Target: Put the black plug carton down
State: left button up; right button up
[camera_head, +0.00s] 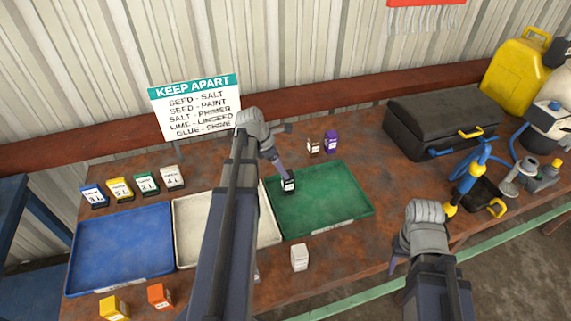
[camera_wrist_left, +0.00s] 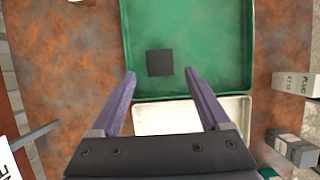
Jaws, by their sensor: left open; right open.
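The black plug carton (camera_head: 288,185), dark with a pale label, stands in the green tray (camera_head: 335,205) near its left rim. In the left wrist view its flat black top (camera_wrist_left: 160,62) shows against the green floor of the tray (camera_wrist_left: 225,40). My left gripper (camera_head: 284,150) is open just above the carton. In the left wrist view its two purple fingers (camera_wrist_left: 160,74) are spread, with clear gaps on either side of the carton. My right gripper (camera_head: 396,265) is open and empty at the front right of the bench, and partly hidden by its own wrist.
A cream tray (camera_head: 190,235) and a blue tray (camera_head: 120,245) stand left of the green one. A purple carton (camera_head: 331,142) and a small pale carton (camera_head: 313,146) stand behind it, a white carton (camera_head: 300,257) in front. A black case (camera_head: 440,115) sits at right.

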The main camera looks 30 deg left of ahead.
pick_arm(q)
jog(key=shift+p+v, duration=0.55)
jog(key=shift+v, duration=0.6)
jog(key=s+d+m+g+y, duration=0.1)
jog(key=s+d+m, duration=0.3)
jog(key=d+m, duration=0.6)
jog(key=s+d+f+m+g+y, duration=0.1)
jog(key=s+d+m, duration=0.3)
jog(key=d+m, duration=0.7)
jog(key=s+d+m+g+y, duration=0.1)
jog(key=s+d+m, duration=0.4)
jog(key=d+m, duration=0.5)
jog(key=shift+d+f+m+g+y, duration=0.35)
jog(key=shift+d+y, duration=0.25)
jog(key=shift+d, duration=0.6)
jog(key=shift+r, duration=0.1)
